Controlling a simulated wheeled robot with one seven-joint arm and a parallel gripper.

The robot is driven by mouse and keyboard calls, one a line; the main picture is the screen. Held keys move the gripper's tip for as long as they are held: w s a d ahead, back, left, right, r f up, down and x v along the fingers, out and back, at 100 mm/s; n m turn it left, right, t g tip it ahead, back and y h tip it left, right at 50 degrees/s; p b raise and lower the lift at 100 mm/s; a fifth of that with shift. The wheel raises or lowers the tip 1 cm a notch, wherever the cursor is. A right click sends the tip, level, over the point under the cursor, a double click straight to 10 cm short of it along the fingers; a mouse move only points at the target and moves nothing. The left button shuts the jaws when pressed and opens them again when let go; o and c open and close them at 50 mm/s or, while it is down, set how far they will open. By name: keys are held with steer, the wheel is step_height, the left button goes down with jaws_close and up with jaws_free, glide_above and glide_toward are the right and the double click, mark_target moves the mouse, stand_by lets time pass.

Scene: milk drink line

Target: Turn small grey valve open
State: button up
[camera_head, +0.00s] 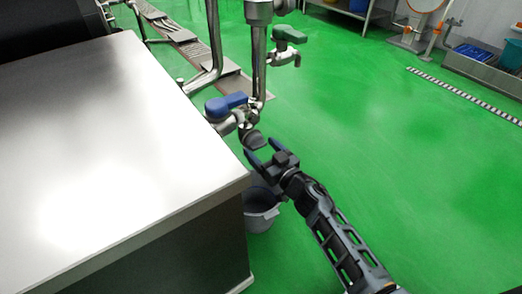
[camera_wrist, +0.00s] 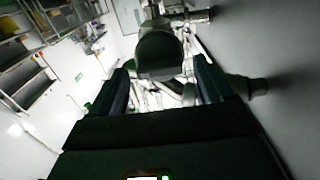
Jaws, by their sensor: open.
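The small grey valve (camera_head: 256,140) has a dark rounded handle. It sits on the steel pipework just below the blue-handled valve (camera_head: 227,104), by the corner of the steel cabinet. My gripper (camera_head: 265,152) is open, with its fingertips close to the grey handle from below and right. In the wrist view the dark handle (camera_wrist: 158,52) appears between and beyond the two fingers (camera_wrist: 162,78). I cannot tell whether either finger touches it. The valve's body and stem are partly hidden behind the handle.
The steel cabinet top (camera_head: 100,140) fills the left, its corner near my gripper. A green-handled valve (camera_head: 289,35) stands higher on the vertical pipe (camera_head: 258,60). A grey bucket (camera_head: 261,212) is on the floor below. The green floor (camera_head: 400,150) to the right is clear.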

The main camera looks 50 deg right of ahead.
steer(key=shift+w+d, duration=0.2)
steer(key=shift+w, duration=0.3)
steer(key=c, duration=1)
